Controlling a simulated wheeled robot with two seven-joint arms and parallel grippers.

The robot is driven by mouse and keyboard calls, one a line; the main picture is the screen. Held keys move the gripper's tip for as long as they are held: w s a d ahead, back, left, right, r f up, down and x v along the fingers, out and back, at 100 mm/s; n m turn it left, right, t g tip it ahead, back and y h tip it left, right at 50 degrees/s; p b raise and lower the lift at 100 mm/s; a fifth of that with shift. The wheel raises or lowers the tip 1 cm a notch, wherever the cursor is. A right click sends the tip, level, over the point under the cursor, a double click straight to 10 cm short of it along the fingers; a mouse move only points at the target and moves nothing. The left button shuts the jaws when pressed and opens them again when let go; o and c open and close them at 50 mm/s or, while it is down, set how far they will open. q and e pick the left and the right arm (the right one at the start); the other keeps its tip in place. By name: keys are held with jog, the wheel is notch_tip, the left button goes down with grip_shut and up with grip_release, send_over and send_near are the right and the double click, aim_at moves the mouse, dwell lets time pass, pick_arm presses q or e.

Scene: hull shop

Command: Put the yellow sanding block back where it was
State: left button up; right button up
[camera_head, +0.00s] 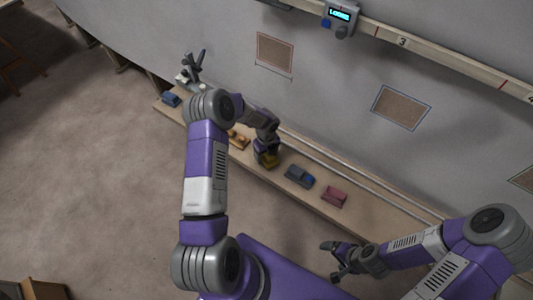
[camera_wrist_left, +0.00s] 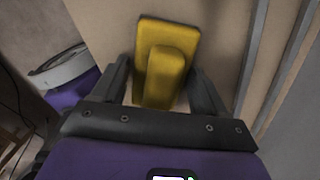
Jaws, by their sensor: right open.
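The yellow sanding block (camera_head: 268,160) is at my left gripper (camera_head: 266,152), over the narrow wooden shelf (camera_head: 262,178) along the wall. In the left wrist view the block (camera_wrist_left: 163,62) has a flat base and a raised grip. Whether the block touches the shelf below is hard to tell. My right gripper (camera_head: 340,259) is open and empty, low in front of the shelf.
An orange-brown block (camera_head: 238,140) lies left of my left gripper on the shelf. A blue-grey block (camera_head: 299,176) and a pinkish-red block (camera_head: 334,196) lie to its right. Another blue block (camera_head: 171,99) is at the far left end. Pale rails run along the wall side.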

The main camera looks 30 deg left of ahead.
pick_arm(q)
jog(key=shift+o, duration=1.1)
notch_tip(320, 180, up, 12)
jog(key=p, duration=0.3)
